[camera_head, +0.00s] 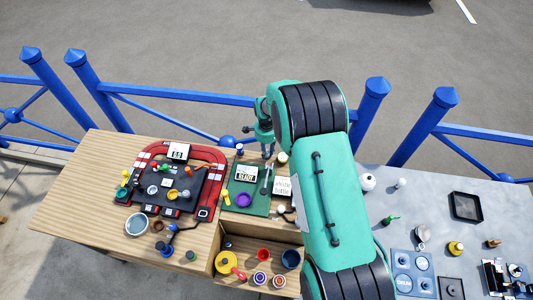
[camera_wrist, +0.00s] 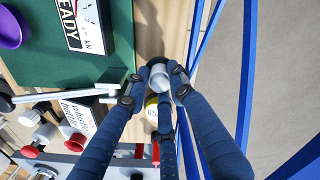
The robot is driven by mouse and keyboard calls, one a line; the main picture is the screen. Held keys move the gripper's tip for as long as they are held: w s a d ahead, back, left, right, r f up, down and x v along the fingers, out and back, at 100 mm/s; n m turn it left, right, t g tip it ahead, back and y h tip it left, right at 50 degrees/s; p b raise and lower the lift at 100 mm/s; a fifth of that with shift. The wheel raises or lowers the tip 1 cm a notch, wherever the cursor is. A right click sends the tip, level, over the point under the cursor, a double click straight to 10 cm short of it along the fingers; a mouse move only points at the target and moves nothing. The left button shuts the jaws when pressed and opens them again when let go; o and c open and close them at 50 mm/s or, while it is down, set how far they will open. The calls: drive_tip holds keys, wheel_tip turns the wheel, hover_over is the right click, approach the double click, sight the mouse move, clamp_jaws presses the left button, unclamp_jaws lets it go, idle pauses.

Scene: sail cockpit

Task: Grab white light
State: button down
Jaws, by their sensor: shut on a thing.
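My gripper (camera_wrist: 158,80) has dark blue fingers, closed around a small white, rounded piece, which I take to be the white light (camera_wrist: 158,70). The piece sits between the fingertips at the edge of the green board, and the fingers hide part of it. I cannot tell whether it still touches the surface. In the head view my gripper (camera_head: 268,150) points down at the back edge of the wooden table, and the light is hidden there.
A yellow-labelled container (camera_wrist: 151,112) is close beside the fingers. The green board (camera_wrist: 125,40) carries a "READY" sign (camera_wrist: 83,22) and a purple bowl (camera_wrist: 10,28). Blue railings (camera_wrist: 247,70) run just beyond the table edge. A grey table (camera_head: 440,205) with small items stands at right.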

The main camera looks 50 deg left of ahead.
drive_tip(key=shift+r+b, duration=0.5)
drive_tip(key=shift+r, duration=3.75)
